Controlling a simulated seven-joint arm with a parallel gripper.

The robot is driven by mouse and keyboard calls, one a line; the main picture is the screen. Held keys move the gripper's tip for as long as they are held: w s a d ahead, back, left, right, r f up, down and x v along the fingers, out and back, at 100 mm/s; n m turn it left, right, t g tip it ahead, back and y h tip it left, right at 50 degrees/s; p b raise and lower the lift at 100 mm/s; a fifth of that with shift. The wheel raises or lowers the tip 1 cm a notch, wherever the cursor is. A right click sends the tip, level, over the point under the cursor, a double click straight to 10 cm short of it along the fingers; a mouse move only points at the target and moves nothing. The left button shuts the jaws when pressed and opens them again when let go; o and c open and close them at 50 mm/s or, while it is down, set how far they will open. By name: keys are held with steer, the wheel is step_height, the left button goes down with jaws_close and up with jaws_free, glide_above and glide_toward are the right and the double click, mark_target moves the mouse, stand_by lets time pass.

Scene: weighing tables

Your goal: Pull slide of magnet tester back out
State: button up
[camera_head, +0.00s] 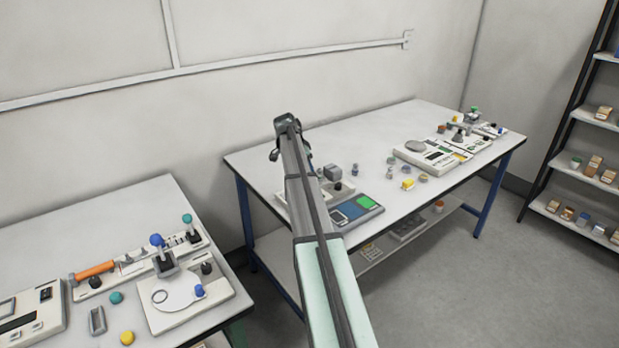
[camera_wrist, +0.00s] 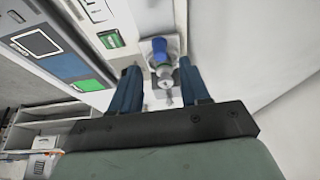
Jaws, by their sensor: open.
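My gripper (camera_wrist: 158,80) is open in the wrist view, with a dark blue finger on each side and nothing gripped. A small blue-topped grey part (camera_wrist: 160,52) on a pale base shows beyond and between the fingertips. It looks apart from both fingers. I cannot tell for sure whether it is the slide of the magnet tester. In the head view my gripper (camera_head: 289,150) is over the left end of the far table. My arm hides part of the pale device (camera_head: 346,190) with a grey block (camera_head: 333,173) there.
A panel with blue and green pads (camera_head: 355,211) lies beside that device; it also shows in the wrist view (camera_wrist: 42,45). A scale (camera_head: 428,157) and several small weights stand farther right. The near left table (camera_head: 140,205) holds other instruments, including an orange-handled one (camera_head: 95,270).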

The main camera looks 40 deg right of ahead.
steer(key=shift+x, duration=2.7)
steer(key=shift+c, duration=0.3)
jaws_close()
